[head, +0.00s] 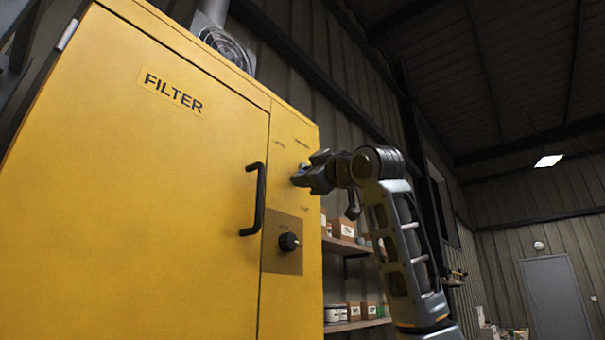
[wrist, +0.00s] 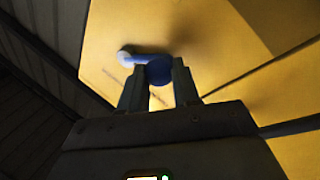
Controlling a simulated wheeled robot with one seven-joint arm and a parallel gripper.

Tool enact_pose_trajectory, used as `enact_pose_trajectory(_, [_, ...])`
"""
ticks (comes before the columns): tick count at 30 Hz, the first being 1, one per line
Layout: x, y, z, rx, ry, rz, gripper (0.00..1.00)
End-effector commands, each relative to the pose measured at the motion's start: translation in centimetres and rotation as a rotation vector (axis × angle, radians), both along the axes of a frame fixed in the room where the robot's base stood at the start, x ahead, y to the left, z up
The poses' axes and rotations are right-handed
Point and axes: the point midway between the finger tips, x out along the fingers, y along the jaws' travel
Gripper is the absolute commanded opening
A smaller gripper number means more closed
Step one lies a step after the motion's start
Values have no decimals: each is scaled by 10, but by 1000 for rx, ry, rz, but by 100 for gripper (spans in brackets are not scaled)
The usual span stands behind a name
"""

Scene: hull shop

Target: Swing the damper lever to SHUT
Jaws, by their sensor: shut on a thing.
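The damper lever (wrist: 157,68) is blue with a pale round piece at its left end in the wrist view. It is on the yellow face of the filter cabinet (head: 120,150). My gripper (wrist: 160,76) is shut on the lever's blue end, with a finger on each side.
Shelves with boxes (head: 343,229) stand right of the cabinet, behind my arm. A grey door (head: 556,298) is at the far right.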

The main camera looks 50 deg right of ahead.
Motion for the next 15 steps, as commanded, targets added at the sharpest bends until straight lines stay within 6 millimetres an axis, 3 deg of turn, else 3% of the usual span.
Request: enact_pose_trajectory(15, [0, -31, -17, -470, -15, -2, 0])
